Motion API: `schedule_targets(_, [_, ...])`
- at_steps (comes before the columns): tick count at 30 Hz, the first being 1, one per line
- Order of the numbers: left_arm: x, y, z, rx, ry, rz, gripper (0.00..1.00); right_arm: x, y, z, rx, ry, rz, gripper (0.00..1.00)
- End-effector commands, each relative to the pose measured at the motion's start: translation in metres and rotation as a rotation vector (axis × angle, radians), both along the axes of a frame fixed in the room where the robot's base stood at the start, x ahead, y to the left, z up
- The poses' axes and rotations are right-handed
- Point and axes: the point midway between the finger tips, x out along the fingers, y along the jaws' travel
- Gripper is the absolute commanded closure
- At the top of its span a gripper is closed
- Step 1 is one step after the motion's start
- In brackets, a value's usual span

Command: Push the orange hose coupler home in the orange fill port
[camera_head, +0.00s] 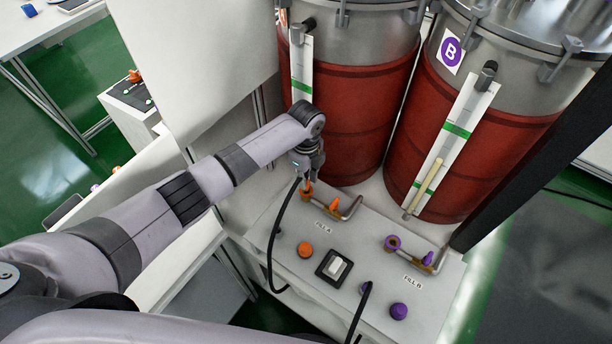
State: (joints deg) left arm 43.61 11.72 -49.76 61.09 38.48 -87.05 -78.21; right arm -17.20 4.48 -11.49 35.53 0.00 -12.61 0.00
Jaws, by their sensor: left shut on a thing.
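My left gripper (309,177) points down over the FILL A side of the white panel. It is shut on the orange hose coupler, which its fingers mostly hide. A black hose (276,232) hangs from the gripper and curves down past the panel's left edge. The orange fill port (306,193) shows just under the fingertips, at the left end of a short metal pipe. The coupler is at the port's mouth, but I cannot tell how deep it sits. My right gripper is not in view.
An orange valve handle (334,203) stands close right of the port. Red-banded tanks (352,115) rise close behind.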

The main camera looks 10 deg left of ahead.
Motion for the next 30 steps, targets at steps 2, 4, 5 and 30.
schedule_targets(2, [0.0,0.0,-0.003,0.0,0.0,0.0,1.0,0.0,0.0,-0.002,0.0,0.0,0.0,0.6])
schedule_targets(4, [0.0,0.0,-0.005,0.0,0.0,0.0,1.0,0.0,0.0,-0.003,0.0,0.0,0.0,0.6])
schedule_targets(5, [0.0,0.0,-0.005,0.0,0.0,0.0,1.0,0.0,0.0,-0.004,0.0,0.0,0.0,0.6])
schedule_targets(30, [0.0,0.0,-0.023,0.0,-0.001,0.0,0.76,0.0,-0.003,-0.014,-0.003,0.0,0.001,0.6])
